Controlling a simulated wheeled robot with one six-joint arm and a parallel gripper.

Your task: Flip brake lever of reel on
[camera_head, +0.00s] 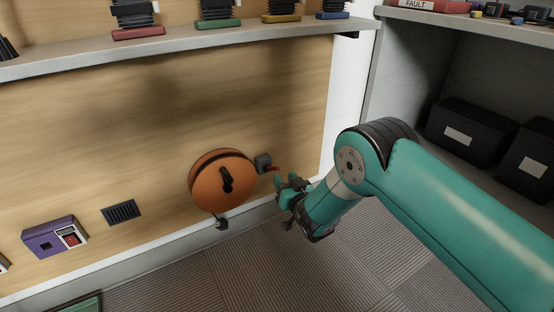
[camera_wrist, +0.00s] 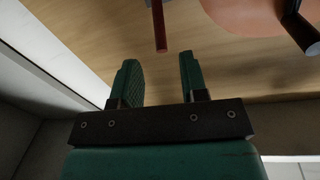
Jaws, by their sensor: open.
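The orange reel (camera_head: 222,182) is mounted low on the wooden wall, with a dark crank at its centre. Its edge and dark crank also show at the top right of the wrist view (camera_wrist: 245,14). The brake lever (camera_head: 273,169) is a small red bar sticking out of a dark block at the reel's right side. In the wrist view the red lever (camera_wrist: 160,32) hangs down just beyond the fingertips, between their lines. My gripper (camera_head: 282,188) is open and empty, just right of and slightly below the lever. Its two green fingers (camera_wrist: 157,60) are apart and do not visibly touch the lever.
A shelf (camera_head: 180,42) with several coloured-base devices runs above. A purple switch box (camera_head: 54,238) and a dark vent (camera_head: 121,212) are on the wall at left. A grey shelving unit (camera_head: 400,65) with black bins (camera_head: 470,128) stands at right. The carpet below is mostly clear.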

